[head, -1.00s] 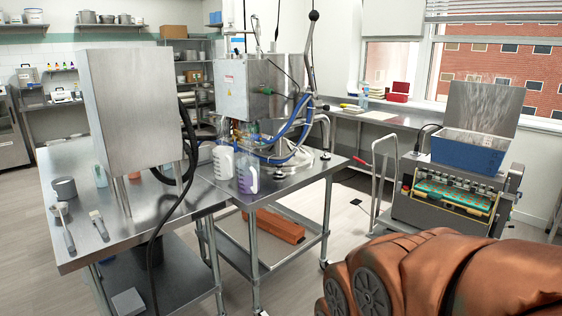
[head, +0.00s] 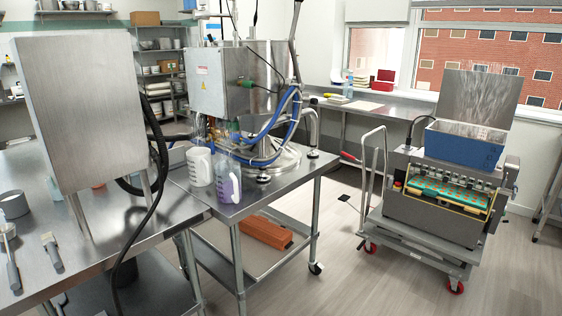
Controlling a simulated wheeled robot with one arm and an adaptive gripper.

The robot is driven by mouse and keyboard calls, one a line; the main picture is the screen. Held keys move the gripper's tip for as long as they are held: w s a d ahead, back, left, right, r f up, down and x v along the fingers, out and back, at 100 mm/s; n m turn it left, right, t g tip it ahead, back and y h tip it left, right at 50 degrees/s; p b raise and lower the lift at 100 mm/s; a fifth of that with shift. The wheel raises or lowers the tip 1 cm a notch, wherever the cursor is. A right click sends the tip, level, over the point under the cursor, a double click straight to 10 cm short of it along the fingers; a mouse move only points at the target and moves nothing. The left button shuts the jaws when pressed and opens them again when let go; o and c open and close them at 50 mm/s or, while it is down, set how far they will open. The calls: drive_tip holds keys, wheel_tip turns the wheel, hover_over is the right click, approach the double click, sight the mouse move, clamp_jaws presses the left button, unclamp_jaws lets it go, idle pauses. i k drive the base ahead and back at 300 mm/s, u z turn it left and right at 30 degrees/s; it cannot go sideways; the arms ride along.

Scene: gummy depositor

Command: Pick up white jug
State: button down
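The white jug (head: 199,167) stands upright on the front part of the steel table (head: 262,192) that carries the depositor machine. A clear jug with purple contents (head: 229,182) stands close to its right, slightly nearer to me. I cannot tell whether the two jugs touch. The white jug's handle is hard to make out at this size. My gripper is not in view, and nothing of my arm shows in the head view.
The steel depositor (head: 240,80) with blue hoses stands behind the jugs. A tall steel box (head: 80,110) and black cable (head: 155,180) are left of them. A cart (head: 425,258) with a machine and blue bin (head: 465,145) is at right. Open floor (head: 350,290) lies between.

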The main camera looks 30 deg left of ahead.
sight(201, 174)
drive_tip(key=z, duration=0.2)
drive_tip(key=i, duration=0.85)
drive_tip(key=u, duration=2.4)
